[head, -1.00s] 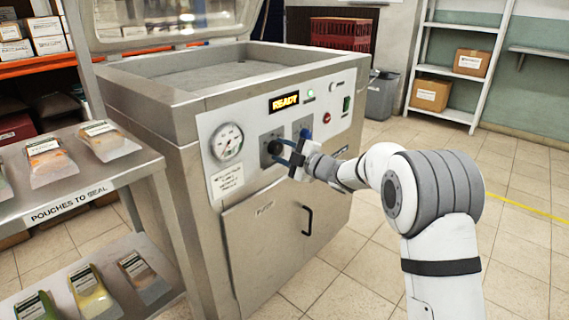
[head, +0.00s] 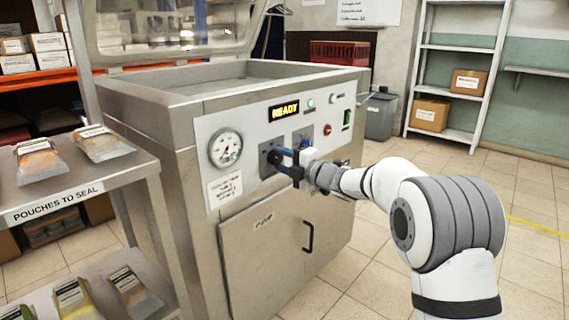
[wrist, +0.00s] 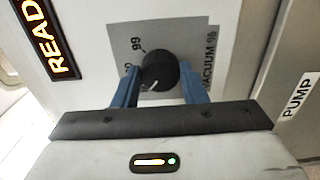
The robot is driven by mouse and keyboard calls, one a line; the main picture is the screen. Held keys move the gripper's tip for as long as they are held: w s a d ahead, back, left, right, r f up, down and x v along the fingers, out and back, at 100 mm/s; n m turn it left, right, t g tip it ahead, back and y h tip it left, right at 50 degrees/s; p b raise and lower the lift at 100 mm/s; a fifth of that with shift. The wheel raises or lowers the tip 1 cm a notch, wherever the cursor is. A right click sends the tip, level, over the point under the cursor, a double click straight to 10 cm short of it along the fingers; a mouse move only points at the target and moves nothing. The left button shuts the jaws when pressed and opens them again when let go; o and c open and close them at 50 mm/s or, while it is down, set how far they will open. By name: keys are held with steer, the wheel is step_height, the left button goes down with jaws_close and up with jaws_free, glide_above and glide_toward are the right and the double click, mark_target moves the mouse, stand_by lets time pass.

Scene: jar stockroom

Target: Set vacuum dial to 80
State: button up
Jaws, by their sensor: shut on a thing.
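The vacuum dial is a black round knob (wrist: 159,71) on a grey plate (wrist: 189,35) marked "VACUUM %". In the wrist view a "99" shows beside the knob, and a pale mark on the knob points to the lower left of the picture. My gripper (head: 284,157) has blue fingers, one on each side of the knob, and is shut on it. In the head view the fingers and wrist hide most of the dial and its scale. The other scale numbers are hidden or unreadable.
The sealing machine's panel holds a round gauge (head: 225,148), a lit "READY" display (head: 284,111), a green light (head: 311,103) and a red button (head: 327,129). A shelf of pouches (head: 70,192) stands close on the left. The floor at right is clear.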

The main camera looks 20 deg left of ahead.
steer(key=shift+s+a+r, duration=0.1)
steer(key=shift+s+a, duration=0.05)
steer(key=shift+a, duration=0.05)
steer(key=o, duration=1)
steer(key=shift+c, duration=0.2)
steer(key=shift+d, duration=0.1)
steer(key=p+v, duration=0.2)
steer(key=v, duration=0.5)
steer(key=shift+d, duration=0.35)
